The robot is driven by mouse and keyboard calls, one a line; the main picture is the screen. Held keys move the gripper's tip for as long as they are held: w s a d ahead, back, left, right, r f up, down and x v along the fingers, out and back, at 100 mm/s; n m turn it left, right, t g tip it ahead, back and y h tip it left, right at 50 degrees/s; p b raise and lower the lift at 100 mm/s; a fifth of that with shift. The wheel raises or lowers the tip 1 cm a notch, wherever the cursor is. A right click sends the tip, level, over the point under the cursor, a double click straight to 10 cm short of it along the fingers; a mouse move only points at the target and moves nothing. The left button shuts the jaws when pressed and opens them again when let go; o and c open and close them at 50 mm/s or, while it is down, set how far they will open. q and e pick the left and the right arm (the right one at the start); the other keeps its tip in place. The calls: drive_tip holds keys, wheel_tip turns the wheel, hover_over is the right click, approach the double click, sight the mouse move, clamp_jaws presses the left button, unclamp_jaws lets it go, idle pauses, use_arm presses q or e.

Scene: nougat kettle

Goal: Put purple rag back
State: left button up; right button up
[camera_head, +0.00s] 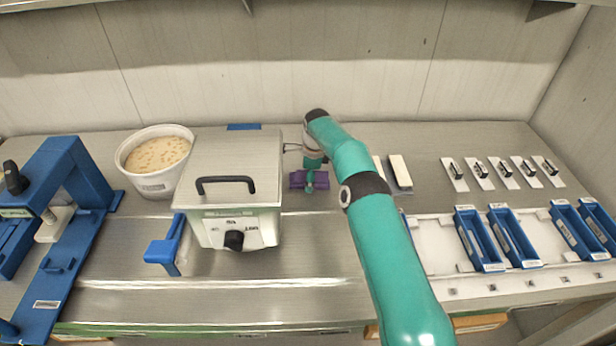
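The purple rag (322,180) lies on the steel counter just right of the kettle, small and partly covered by my gripper. My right arm comes in from the lower right, and its wrist is bent down over the rag. My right gripper (309,182) is at the middle of the rag, seen from above. Its fingers are too small and too hidden to tell whether they are open or closed on the cloth. My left gripper is not in view.
The square kettle (232,170) with a black lid handle stands close left of the gripper. A white bucket (154,166) and a blue press (72,180) are further left. A white block (400,172), blue bins (478,240) and several small labelled pieces (503,172) are to the right.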

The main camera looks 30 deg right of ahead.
idle(0.3)
drive_tip(key=shift+r, duration=0.3)
drive_tip(key=r+b, duration=0.2)
drive_tip(key=r, duration=0.1)
drive_tip(key=s+a+r+b, duration=0.1)
drive_tip(key=shift+r, duration=0.15)
wheel_tip(320, 180, up, 12)
drive_tip(key=s, duration=0.2)
drive_tip(key=shift+f+p, duration=0.2)
drive_tip(key=shift+p, duration=0.25)
